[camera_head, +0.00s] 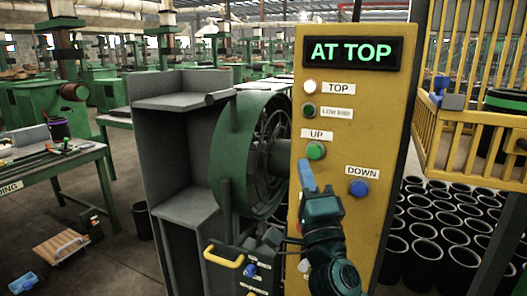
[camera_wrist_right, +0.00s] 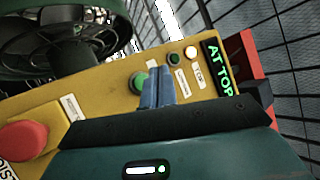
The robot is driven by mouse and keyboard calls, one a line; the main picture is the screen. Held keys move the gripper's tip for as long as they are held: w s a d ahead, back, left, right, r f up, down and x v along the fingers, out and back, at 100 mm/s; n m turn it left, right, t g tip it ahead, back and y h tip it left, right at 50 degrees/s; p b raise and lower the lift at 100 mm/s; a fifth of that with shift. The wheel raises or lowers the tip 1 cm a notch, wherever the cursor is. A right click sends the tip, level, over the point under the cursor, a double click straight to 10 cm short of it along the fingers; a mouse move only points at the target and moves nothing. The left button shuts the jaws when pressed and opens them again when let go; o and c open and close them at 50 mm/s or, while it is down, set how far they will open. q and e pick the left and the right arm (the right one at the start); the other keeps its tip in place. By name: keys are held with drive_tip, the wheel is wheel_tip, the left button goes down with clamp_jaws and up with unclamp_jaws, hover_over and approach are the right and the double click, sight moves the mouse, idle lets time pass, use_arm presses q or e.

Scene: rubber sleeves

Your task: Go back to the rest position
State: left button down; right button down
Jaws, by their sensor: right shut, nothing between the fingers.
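The yellow control panel (camera_head: 385,130) stands right of centre, and its display (camera_head: 352,53) reads AT TOP in green. The lamp marked TOP (camera_head: 310,87) is lit white. Below are the green UP button (camera_head: 316,151) and the blue DOWN button (camera_head: 358,188). My right gripper (camera_head: 305,164) is in front of the panel, just below the UP button, with its blue fingers together and empty. In the right wrist view the closed fingers (camera_wrist_right: 157,78) point at the panel beside the green button (camera_wrist_right: 138,82); I cannot tell whether they touch. My left gripper is out of view.
A green fan-like drum (camera_head: 250,150) and a grey cabinet (camera_head: 170,150) stand left of the panel. A red button (camera_wrist_right: 24,140) sits low on the panel in the wrist view. Several black sleeves (camera_head: 425,245) stand at right below a yellow railing (camera_head: 470,140).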

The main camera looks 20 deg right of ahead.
drive_tip(key=s+a+f+n+g+y, duration=0.3)
drive_tip(key=a+f+n+y, duration=0.35)
drive_tip(key=f+n, duration=0.4)
drive_tip(key=s+a+f+n+g+y, duration=0.25)
drive_tip(key=a+f+n+y, duration=0.35)
drive_tip(key=f, duration=0.8)
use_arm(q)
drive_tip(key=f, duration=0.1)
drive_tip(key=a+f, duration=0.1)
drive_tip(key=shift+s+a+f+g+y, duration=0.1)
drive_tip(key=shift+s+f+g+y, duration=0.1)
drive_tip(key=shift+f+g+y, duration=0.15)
use_arm(e)
drive_tip(key=s+a+f+n+g+h, duration=0.1)
drive_tip(key=s+f+n+g, duration=0.2)
drive_tip(key=s+f, duration=0.3)
drive_tip(key=s+a+f+n+g+h, duration=0.1)
drive_tip(key=s+f, duration=0.5)
drive_tip(key=f, duration=0.6)
drive_tip(key=n+g+h, duration=0.1)
drive_tip(key=n+g, duration=0.1)
drive_tip(key=g, duration=0.1)
drive_tip(key=shift+f+g, duration=0.35)
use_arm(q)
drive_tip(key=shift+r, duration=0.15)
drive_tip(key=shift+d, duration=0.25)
use_arm(e)
drive_tip(key=shift+s+d, duration=0.1)
